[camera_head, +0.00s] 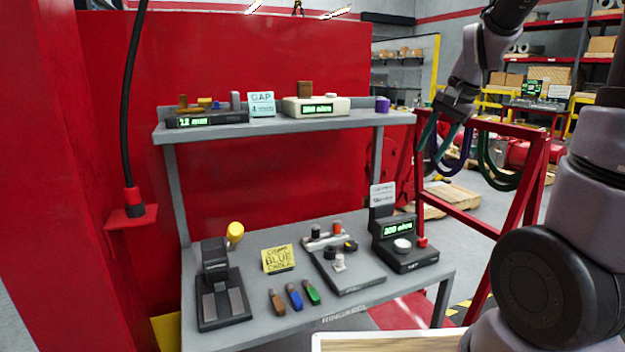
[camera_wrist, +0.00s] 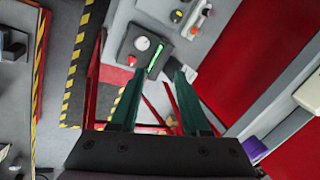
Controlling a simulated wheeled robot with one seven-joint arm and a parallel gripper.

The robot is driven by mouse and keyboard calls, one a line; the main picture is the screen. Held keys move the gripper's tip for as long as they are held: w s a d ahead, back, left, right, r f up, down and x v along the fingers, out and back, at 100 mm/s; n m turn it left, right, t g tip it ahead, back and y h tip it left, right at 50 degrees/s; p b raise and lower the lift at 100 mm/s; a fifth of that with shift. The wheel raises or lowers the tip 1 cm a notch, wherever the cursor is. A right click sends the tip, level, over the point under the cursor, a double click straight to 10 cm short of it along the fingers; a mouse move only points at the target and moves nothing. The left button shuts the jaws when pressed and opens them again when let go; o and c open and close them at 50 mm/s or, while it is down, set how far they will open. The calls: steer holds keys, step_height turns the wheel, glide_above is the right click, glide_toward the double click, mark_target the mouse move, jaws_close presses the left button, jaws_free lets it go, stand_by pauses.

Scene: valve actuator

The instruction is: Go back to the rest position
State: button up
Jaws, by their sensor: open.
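My gripper (camera_head: 438,140) hangs at the right of the head view, in front of the red rack and to the right of the upper shelf. It points downward at the end of my arm. In the wrist view its two green fingers (camera_wrist: 160,72) are spread apart with nothing held between them. The black meter (camera_head: 404,250) with a green display and a red button stands at the right end of the workbench, below my gripper. It shows beyond the fingertips in the wrist view (camera_wrist: 132,60).
The grey workbench (camera_head: 255,327) carries a black press with a yellow knob (camera_head: 235,232), a yellow sign (camera_head: 278,259), coloured markers and a black tray. The upper shelf (camera_head: 270,128) holds two display boxes. A red rack with hanging cables (camera_head: 497,160) stands at the right.

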steer(key=s+a+r+n+t, duration=0.1)
steer(key=s+r+n+t, duration=0.1)
steer(key=s+r, duration=0.2)
steer(key=s+a+r+n+t, duration=0.2)
steer(key=s+r, duration=0.3)
steer(key=s, duration=0.6)
steer(key=shift+s+n+h, duration=0.3)
